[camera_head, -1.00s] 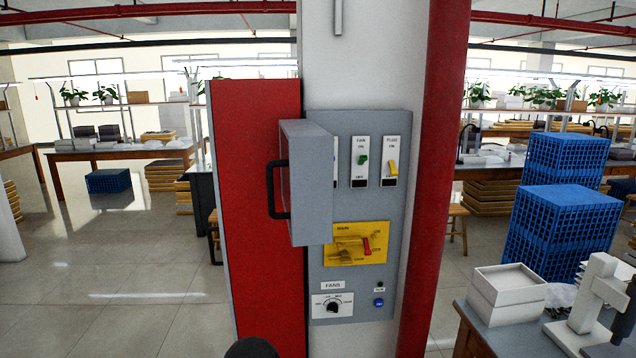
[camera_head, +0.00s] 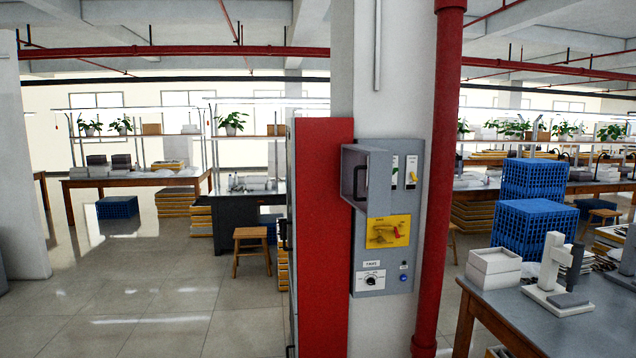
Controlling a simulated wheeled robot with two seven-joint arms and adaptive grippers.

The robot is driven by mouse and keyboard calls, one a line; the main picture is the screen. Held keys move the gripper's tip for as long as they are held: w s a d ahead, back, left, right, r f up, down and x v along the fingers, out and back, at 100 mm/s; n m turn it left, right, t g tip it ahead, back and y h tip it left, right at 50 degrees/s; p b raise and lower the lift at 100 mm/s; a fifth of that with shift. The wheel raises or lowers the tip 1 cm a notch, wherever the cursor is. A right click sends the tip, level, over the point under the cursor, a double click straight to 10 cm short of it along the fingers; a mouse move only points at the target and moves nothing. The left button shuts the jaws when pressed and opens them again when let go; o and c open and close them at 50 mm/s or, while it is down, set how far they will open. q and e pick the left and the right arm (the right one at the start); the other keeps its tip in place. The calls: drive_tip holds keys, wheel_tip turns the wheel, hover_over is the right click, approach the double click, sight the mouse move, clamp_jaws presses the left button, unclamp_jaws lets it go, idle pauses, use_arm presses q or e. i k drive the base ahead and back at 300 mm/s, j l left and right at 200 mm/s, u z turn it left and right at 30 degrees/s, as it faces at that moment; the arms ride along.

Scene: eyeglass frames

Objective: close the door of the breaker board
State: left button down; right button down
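The grey breaker board (camera_head: 399,275) is fixed to the white pillar. Its grey door (camera_head: 353,176) stands open, swung out to the left over the upper part of the board. The door's dark handle (camera_head: 360,184) is on the left, partly seen through or against the door's side. To the right of the door, switches (camera_head: 411,171) show in the opening. Below are a yellow main switch plate (camera_head: 388,231) and a fans dial (camera_head: 370,279), both uncovered. Neither of my grippers is in view.
A red panel (camera_head: 323,240) stands left of the board, and a red pipe (camera_head: 434,180) runs up its right side. A table (camera_head: 535,316) with white boxes (camera_head: 494,271) is at the right. Open floor (camera_head: 150,300) lies to the left.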

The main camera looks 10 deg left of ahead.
sight(376, 204)
drive_tip(key=k, duration=0.1)
drive_tip(key=i+z, duration=0.3)
drive_tip(key=i, duration=0.3)
drive_tip(key=i+l, duration=0.1)
drive_tip(key=i, duration=0.55)
drive_tip(key=u, duration=0.05)
